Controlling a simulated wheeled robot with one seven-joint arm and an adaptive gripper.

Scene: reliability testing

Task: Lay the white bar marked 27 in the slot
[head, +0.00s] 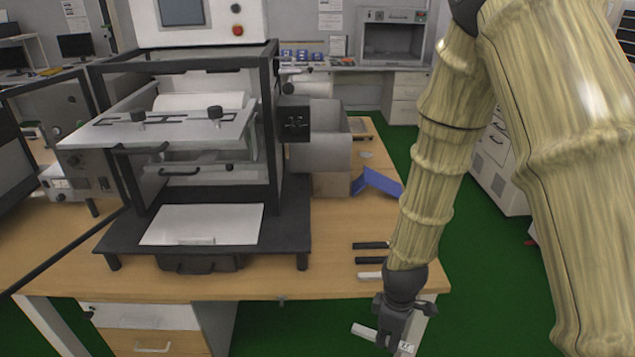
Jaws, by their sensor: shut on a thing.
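My gripper (391,336) is at the lower right, in front of the table's front edge, and is shut on a white bar (364,331). The bar sticks out to the left of the fingers and slopes down to the right. Its right end carries small dark marks that are too small to read. Another white bar (369,276) lies on the table beside my arm, partly hidden by it. Two black bars (370,245) lie just behind that one. I cannot make out the slot clearly.
A black-framed machine (270,150) stands on the wooden table (325,285), with a white plate (203,225) on its base. A small pale piece (197,241) lies at the plate's front edge. A blue angled object (376,183) is behind the bars. The table's front middle is clear.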

